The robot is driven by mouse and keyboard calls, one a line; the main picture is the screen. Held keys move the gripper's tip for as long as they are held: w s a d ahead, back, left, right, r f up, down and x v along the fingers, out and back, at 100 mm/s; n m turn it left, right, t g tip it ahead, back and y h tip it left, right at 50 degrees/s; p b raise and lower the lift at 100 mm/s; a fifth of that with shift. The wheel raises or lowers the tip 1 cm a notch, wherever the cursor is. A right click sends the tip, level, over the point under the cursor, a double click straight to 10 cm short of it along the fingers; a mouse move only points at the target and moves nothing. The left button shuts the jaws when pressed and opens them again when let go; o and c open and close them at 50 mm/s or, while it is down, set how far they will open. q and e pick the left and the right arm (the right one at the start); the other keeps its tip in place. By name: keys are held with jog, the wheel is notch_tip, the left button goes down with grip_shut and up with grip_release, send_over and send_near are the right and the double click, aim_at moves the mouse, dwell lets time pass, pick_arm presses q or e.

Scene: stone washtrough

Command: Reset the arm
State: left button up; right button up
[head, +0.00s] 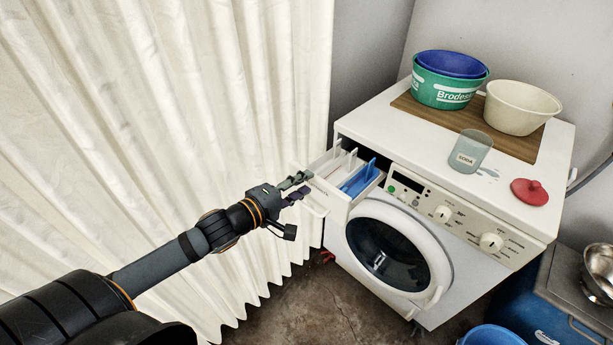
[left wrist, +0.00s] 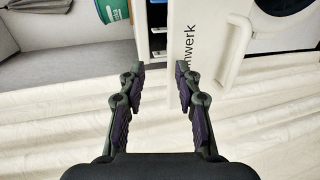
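My left gripper (head: 297,189) is beside the front left of the washing machine's pulled-out detergent drawer (head: 330,190). In the left wrist view my left gripper (left wrist: 160,92) has its two fingers spread apart with nothing between them. The drawer front with dark lettering (left wrist: 190,50) lies just beyond the fingertips there. I cannot tell whether a finger touches it. The white washing machine (head: 385,285) has its round door shut. My right gripper is in neither view.
On the machine's top stand a green tub (head: 440,90) with a blue one inside, a cream tub (head: 522,105), a grey soda cup (head: 470,152) and a red lid (head: 529,191). A white curtain (head: 150,130) hangs at the left. A blue bucket (head: 490,336) is at the bottom right.

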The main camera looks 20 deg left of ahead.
pick_arm(q)
jog(key=shift+f, duration=0.1)
